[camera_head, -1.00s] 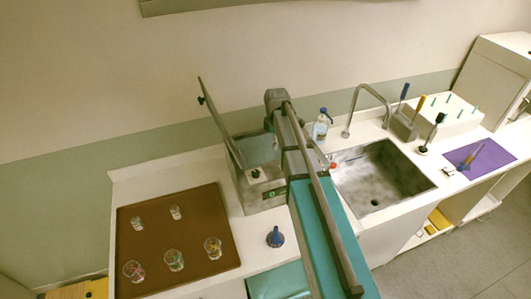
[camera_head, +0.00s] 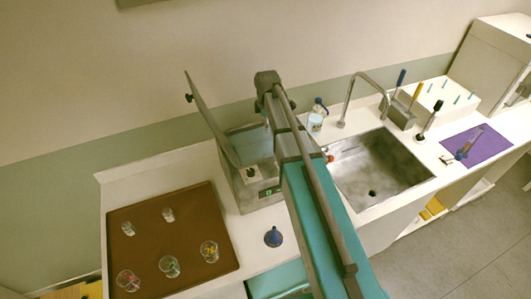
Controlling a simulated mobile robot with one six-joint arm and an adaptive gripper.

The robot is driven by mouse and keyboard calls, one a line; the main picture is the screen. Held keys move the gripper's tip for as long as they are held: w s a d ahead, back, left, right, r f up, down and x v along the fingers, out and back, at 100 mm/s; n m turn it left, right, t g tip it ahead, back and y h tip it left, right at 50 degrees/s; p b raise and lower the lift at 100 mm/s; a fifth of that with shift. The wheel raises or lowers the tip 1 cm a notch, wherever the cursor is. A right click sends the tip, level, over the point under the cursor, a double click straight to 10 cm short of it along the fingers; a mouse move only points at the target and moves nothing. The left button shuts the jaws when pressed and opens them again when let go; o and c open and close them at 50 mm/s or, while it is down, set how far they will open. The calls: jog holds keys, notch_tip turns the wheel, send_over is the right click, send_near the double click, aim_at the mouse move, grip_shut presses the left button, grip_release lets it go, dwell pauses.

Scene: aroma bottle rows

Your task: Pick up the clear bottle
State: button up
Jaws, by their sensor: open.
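Several small clear glass containers stand on a brown tray (camera_head: 190,235) at the left of the counter. Two at the back, one left (camera_head: 128,229) and one right (camera_head: 168,215), look clear and empty. Front ones, at left (camera_head: 128,281), middle (camera_head: 169,266) and right (camera_head: 209,251), hold coloured bits. A clear bottle with a blue top (camera_head: 316,118) stands behind the sink, just right of my arm. I cannot tell which the task means. My arm crosses the middle of the picture; my gripper is not visible.
A grey box with a raised lid (camera_head: 255,165) stands behind my arm. A blue funnel-like piece (camera_head: 273,237) sits on the counter. The sink (camera_head: 380,170), tap (camera_head: 365,80), tool holder (camera_head: 400,112) and purple mat (camera_head: 475,146) lie to the right.

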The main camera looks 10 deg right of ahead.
aim_at(265, 149)
jog(key=shift+a+f, duration=0.1)
jog(key=shift+f, duration=0.05)
notch_tip(265, 149, down, 8)
jog(key=b, duration=0.8)
jog(key=shift+f, duration=0.15)
jog(key=shift+s+a+b, duration=0.1)
jog(key=shift+b, duration=0.2)
jog(key=shift+a+f+b, duration=0.2)
jog(key=shift+f+b, duration=2.35)
grip_shut()
